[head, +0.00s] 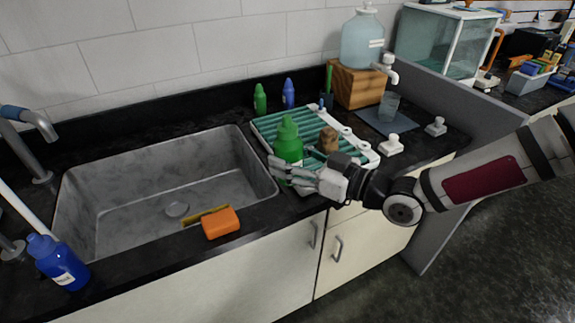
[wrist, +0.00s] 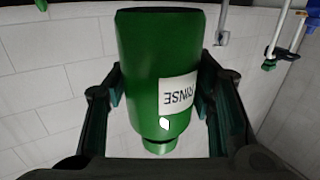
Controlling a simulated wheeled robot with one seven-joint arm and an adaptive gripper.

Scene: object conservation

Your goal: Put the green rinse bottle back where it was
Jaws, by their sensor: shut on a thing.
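The green rinse bottle (head: 288,142) is upright at the front left of the drying rack in the head view. My gripper (head: 290,172) is shut around its lower part. In the wrist view the bottle (wrist: 150,70) fills the middle, upside down in the picture, with a white label reading RINSE. The two dark fingers of my gripper (wrist: 160,100) press on its sides. The green and white drying rack (head: 268,124) lies behind and beside the bottle. The bottle's base is hidden in the head view, so I cannot tell whether it touches the rack or counter.
The sink (head: 80,190) is to the left, with an orange sponge (head: 221,223) on its front edge. A blue bottle (head: 58,262) stands front left. Small green (head: 260,99) and blue (head: 288,93) bottles stand behind the rack. A brown object (head: 328,140) is on the rack.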

